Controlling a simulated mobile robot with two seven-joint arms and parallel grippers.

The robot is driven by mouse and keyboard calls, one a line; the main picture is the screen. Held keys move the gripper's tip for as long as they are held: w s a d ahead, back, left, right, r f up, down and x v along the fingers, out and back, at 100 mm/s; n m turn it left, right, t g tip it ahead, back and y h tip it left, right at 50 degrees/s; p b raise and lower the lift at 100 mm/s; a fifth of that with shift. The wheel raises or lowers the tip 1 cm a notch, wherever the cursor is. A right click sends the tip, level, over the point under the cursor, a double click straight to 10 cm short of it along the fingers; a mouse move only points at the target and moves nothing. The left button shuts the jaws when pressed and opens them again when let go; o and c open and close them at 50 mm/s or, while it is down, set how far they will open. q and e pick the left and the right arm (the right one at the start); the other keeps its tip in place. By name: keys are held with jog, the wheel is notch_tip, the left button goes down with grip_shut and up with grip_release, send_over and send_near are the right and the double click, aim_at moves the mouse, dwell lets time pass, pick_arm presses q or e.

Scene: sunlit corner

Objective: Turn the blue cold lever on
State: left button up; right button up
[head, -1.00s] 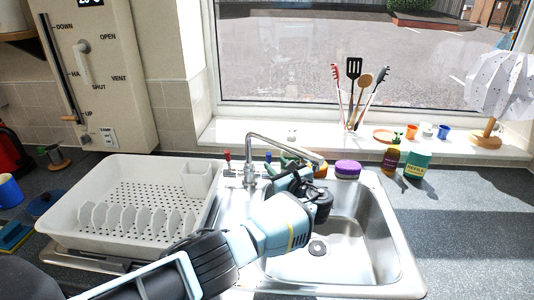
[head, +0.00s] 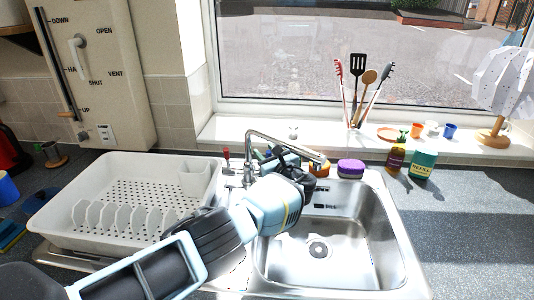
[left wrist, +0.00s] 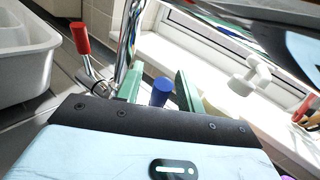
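The blue cold lever (left wrist: 161,91) shows in the left wrist view as a short blue knob between my two green fingertips, with a gap on each side. My left gripper (left wrist: 158,88) is open around it. In the head view the left gripper (head: 274,156) is at the back of the sink, just right of the tap (head: 250,160), and mostly hides the blue lever. The red lever (head: 227,155) stands left of the tap; it also shows in the left wrist view (left wrist: 80,39), tilted. My right gripper is not in view.
The tap spout reaches over the sink (head: 375,240), close to my left gripper. A white dish rack (head: 60,215) stands on the left. A purple-lidded tub (head: 350,168) and two bottles (head: 396,160) stand behind the sink. The right worktop (head: 470,240) is clear.

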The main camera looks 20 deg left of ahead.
pick_arm(q)
jog(key=shift+r, duration=0.1)
grip_shut()
